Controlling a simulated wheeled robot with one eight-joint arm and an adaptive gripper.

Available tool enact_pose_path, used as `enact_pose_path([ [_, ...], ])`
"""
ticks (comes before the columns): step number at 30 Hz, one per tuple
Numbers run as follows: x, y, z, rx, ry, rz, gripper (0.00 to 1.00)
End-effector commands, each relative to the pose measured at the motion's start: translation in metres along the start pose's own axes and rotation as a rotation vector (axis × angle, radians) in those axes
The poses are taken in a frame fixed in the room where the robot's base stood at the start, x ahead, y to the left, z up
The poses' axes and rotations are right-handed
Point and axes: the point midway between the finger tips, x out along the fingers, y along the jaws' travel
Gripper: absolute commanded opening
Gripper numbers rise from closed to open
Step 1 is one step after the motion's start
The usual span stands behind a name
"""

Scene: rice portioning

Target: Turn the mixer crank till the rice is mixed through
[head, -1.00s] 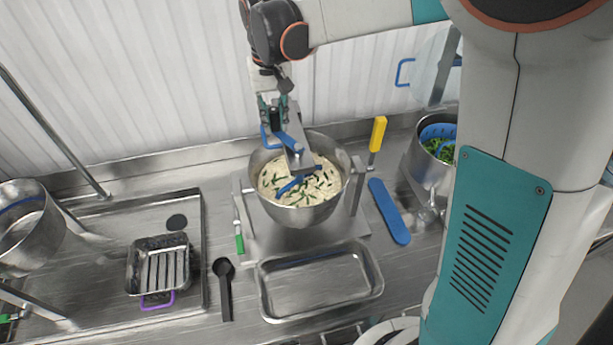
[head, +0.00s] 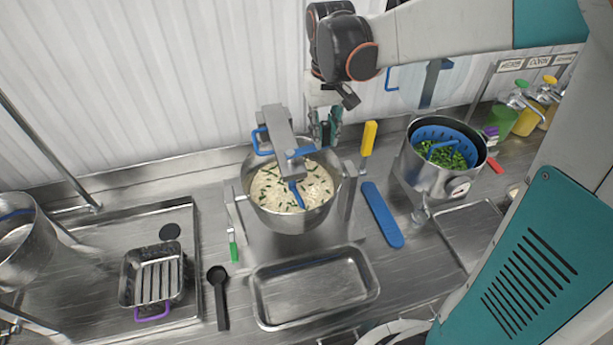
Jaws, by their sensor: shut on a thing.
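The mixer's steel bowl (head: 293,218) holds pale rice (head: 272,190) with dark green strips scattered on its surface. A blue paddle (head: 297,196) dips into the rice. The mixer's grey arm (head: 279,128) reaches over the bowl. The blue crank (head: 302,152) runs from under this arm toward the right, to my fingertips. My gripper (head: 325,138) points down behind the bowl's back right rim, right of the grey arm, and is shut on the crank's end. The exact grip is small and partly hidden. The rice below the surface is hidden.
An empty steel tray (head: 257,301) lies before the bowl. A green-handled tool (head: 233,251) lies left, a blue spatula (head: 382,215) right. A yellow-handled tool (head: 368,138) stands close right of my gripper. A pot (head: 409,178) with greens in a blue strainer stands farther right.

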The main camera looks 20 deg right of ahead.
Motion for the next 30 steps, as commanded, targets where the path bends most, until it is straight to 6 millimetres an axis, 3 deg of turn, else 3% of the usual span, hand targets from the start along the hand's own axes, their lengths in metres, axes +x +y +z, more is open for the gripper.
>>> enact_pose_path([
  [2,0.0,0.001,0.014,-0.001,0.0,-0.001,0.07],
  [8,0.0,0.001,0.016,-0.002,0.0,0.0,0.07],
  [9,0.0,0.001,0.016,-0.002,0.0,0.0,0.27],
  [10,0.0,0.001,0.016,-0.002,0.0,0.0,0.3],
  [17,-0.003,0.0,0.016,-0.002,0.0,0.0,0.32],
  [25,-0.032,0.001,0.016,-0.001,0.001,0.002,0.41],
  [28,-0.042,0.001,0.016,-0.001,0.001,0.001,0.53],
  [30,-0.05,0.001,0.016,-0.002,0.001,0.001,0.53],
])
